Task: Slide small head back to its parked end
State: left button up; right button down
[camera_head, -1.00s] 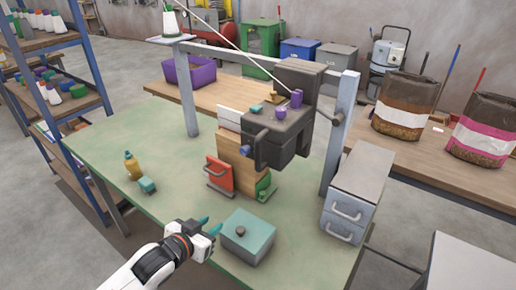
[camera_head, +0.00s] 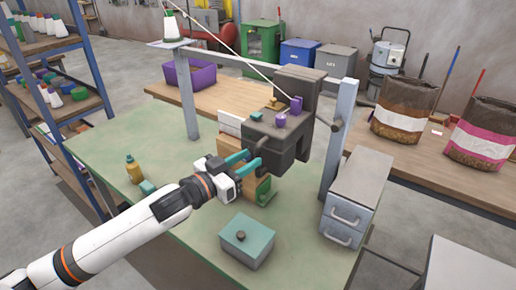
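The small head (camera_head: 292,142) is a dark grey block at the right part of the raised grey rail (camera_head: 232,60). Purple and teal pieces sit on top of it. A short dark knob sticks out of its near left side. My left gripper (camera_head: 254,160) is in front of that side, just below the knob. Its two teal fingers are apart, and I see nothing held between them. Whether a finger touches the head or knob I cannot tell. My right gripper is not in view.
A teal lidded box (camera_head: 247,240) stands on the green table below my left arm. A grey drawer unit (camera_head: 357,190) and a rail post (camera_head: 337,140) stand right of the head. A wooden block is under the head.

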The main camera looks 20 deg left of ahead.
aim_at(256, 155)
pick_arm(q)
jog(key=shift+p+x, duration=0.35)
jog(key=shift+x, duration=1.75)
jog(key=shift+c, duration=0.5)
grip_shut()
